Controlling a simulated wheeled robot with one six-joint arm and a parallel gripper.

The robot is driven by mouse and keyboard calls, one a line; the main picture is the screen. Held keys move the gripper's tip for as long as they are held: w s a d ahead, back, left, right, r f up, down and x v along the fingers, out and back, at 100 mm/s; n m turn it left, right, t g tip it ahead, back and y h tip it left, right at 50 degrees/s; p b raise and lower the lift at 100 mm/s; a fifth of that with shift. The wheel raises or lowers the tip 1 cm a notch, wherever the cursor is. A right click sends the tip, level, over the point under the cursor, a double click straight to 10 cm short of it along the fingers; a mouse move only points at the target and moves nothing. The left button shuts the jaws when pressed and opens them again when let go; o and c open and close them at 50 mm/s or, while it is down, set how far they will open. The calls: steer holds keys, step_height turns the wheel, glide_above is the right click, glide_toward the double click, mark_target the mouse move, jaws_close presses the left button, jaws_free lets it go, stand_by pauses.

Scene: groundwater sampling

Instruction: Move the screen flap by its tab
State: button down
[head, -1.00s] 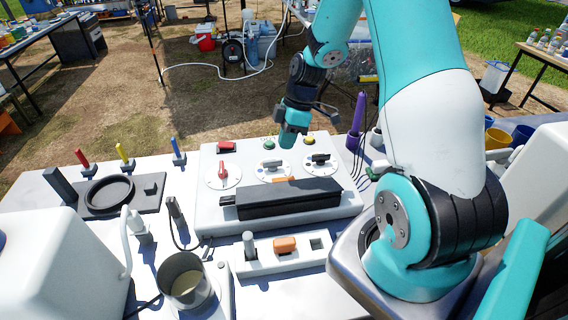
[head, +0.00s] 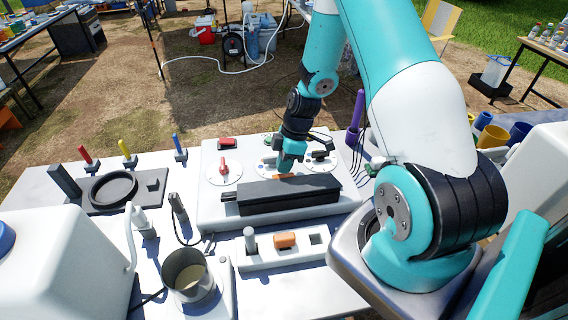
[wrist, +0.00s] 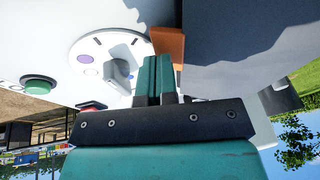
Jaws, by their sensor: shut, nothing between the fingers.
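The screen flap (head: 290,196) is a long dark cover lying on the white control panel. Its orange tab (head: 284,176) shows at its far edge, and in the wrist view the tab (wrist: 170,43) is at the upper middle. My gripper (head: 287,168) is over the panel, just beyond the tab. In the wrist view my gripper's teal fingers (wrist: 155,72) are together and empty, with their tips right beside the tab. I cannot tell whether they touch it. The fingers partly hide the middle dial.
The white panel (head: 208,205) carries a red-handled dial (head: 224,172), a black-handled dial (head: 320,160) and a red switch (head: 227,143). A green button (wrist: 38,85) shows in the wrist view. A metal cup (head: 188,278) and a holder with an orange block (head: 285,240) stand in front.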

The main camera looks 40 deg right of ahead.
steer(key=shift+s+a+f+b, duration=0.15)
steer(key=shift+f+b, duration=0.25)
steer(key=shift+f, duration=0.3)
steer(key=shift+s, duration=0.25)
steer(key=shift+r, duration=0.1)
